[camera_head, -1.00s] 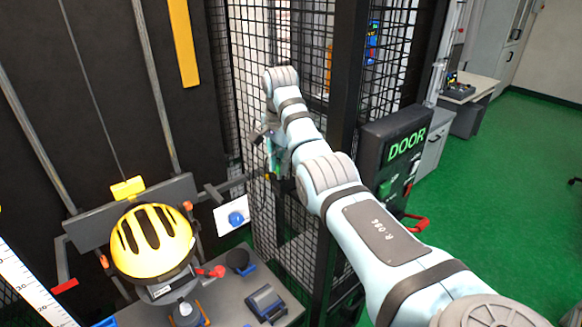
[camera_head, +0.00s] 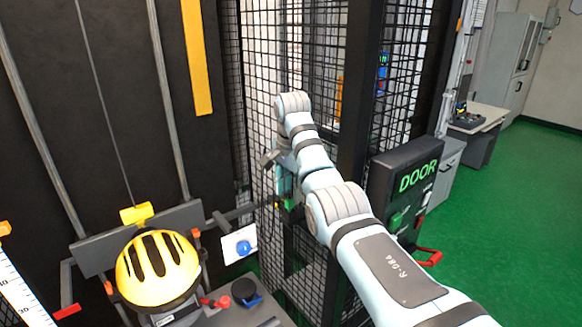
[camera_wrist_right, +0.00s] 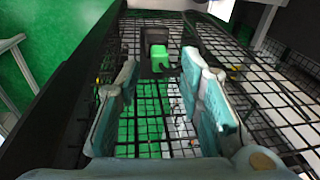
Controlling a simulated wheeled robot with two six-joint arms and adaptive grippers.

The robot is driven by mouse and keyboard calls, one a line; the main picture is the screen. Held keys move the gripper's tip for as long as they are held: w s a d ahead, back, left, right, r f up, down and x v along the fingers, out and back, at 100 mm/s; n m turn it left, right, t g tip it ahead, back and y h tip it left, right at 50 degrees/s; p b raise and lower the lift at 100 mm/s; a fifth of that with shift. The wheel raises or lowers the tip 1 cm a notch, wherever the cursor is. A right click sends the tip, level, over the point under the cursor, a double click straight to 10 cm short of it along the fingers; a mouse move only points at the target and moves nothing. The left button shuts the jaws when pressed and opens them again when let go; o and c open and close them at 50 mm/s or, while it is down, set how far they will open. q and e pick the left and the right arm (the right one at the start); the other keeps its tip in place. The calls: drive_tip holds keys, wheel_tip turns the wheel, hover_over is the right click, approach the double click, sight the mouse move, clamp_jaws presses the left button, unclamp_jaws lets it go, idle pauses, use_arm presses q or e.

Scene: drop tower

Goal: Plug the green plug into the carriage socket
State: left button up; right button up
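My right gripper (camera_head: 287,190) is at the mesh cage, partly hidden behind its own arm. In the right wrist view its two fingers (camera_wrist_right: 160,72) stand apart. A green block with a black body, likely the green plug (camera_wrist_right: 158,58), shows between and just beyond the fingertips, with no clear contact. A small green patch also shows beside the gripper in the head view. The carriage (camera_head: 90,252) is a dark crossbar carrying a yellow helmet (camera_head: 157,268), left of the gripper. I cannot make out its socket. My left gripper is out of view.
Black mesh panels (camera_head: 265,90) and a dark post (camera_head: 357,110) stand close around the right arm. A DOOR box (camera_head: 400,175) with a red handle is to the right. A blue button on a white plate (camera_head: 242,246) sits beside the carriage. Green floor lies open at right.

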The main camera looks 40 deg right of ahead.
wheel_tip(320, 180, up, 11)
drive_tip(key=s+a, duration=0.1)
drive_tip(key=shift+s+a+b, duration=0.15)
drive_tip(key=shift+s+b, duration=0.05)
drive_tip(key=shift+b, duration=0.1)
